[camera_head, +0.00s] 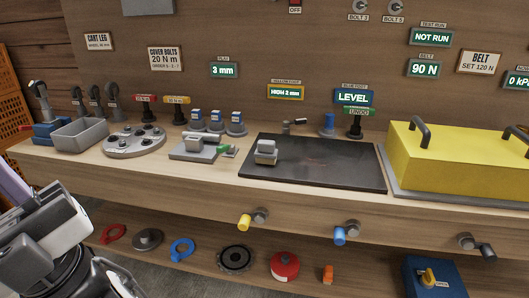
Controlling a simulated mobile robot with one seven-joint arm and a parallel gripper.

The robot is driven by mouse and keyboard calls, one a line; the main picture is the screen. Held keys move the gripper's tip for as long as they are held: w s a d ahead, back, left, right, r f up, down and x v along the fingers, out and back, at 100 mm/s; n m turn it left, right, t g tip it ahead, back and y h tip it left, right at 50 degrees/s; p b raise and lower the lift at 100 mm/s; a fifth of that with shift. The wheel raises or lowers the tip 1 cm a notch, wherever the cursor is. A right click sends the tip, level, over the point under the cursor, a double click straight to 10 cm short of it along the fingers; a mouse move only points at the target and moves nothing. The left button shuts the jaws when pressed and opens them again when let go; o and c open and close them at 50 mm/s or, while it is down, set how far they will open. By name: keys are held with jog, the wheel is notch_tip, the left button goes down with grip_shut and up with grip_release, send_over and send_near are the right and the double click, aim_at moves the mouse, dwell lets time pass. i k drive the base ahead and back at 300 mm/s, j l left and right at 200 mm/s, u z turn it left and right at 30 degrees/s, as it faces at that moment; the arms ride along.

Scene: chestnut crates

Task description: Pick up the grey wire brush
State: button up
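No thing here is plainly a grey wire brush at this size. A small grey block with a raised upper part (265,152) sits on the left end of the black plate (330,172); I cannot tell whether it is the brush. A small dark and grey piece (293,126) lies behind the plate, also too small to make out. Grey and black parts of my arm (50,235) fill the lower left, well apart from both. I cannot make out the fingertips or whether the gripper holds anything.
On the bench, a grey bin (80,136), a round grey fixture (134,141) and a grey fixture with a green handle (199,149) stand left. A yellow cover (455,160) with dark handles stands right. Knobs (244,221) jut from the front edge. A lower shelf holds several parts.

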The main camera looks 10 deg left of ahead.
aim_at(266, 153)
jog(key=i+l+u, duration=0.1)
jog(key=i+l, duration=0.4)
jog(key=i+l+u, duration=0.1)
jog(key=i+l, duration=0.35)
jog(key=l+u, duration=0.15)
jog(key=u, duration=0.85)
